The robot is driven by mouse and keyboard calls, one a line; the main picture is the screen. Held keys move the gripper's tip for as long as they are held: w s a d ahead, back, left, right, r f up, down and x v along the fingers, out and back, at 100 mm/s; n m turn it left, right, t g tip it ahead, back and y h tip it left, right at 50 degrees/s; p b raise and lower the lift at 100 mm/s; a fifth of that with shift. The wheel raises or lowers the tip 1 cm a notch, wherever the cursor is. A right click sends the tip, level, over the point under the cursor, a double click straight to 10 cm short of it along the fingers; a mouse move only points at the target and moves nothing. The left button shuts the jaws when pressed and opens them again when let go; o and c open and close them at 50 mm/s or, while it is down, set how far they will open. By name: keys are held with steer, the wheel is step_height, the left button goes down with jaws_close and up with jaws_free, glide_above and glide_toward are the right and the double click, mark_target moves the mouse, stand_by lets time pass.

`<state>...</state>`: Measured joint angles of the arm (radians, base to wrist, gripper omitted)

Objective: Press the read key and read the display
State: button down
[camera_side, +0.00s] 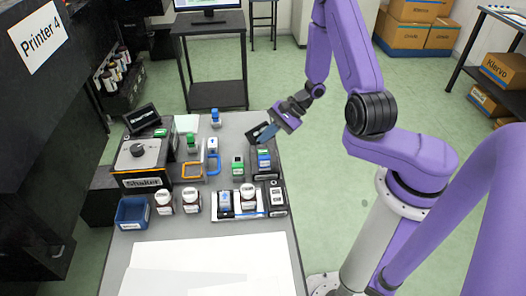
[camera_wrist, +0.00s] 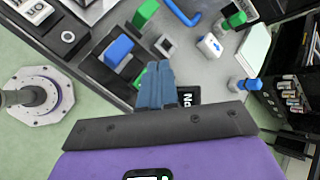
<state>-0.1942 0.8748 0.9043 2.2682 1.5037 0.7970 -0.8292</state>
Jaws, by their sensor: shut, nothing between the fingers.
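My gripper (camera_side: 265,131) is shut and empty, its blue fingers pressed together. It is above the far right edge of the table. The closed fingers also show in the wrist view (camera_wrist: 155,85). A dark panel (camera_wrist: 188,96) with white lettering starting "No" is partly hidden behind the fingers. A blue block-shaped bottle (camera_side: 264,161) stands in a black holder just below and nearer than the gripper; it shows in the wrist view too (camera_wrist: 118,50). A dark unit with a round pale button (camera_wrist: 68,36) lies beyond it, seen as a black box (camera_side: 277,197) in the side view. I cannot tell which is the read key.
The near table holds white sheets (camera_side: 210,265).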

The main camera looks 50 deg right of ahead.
mark_target(266, 151)
steer(key=shift+f, duration=1.1)
steer(key=shift+f, duration=0.1)
stand_by(1.2)
steer(key=shift+f, duration=0.35)
steer(key=shift+f, duration=0.45)
stand_by(0.7)
steer(key=shift+r, duration=0.9)
steer(key=shift+r, duration=2.45)
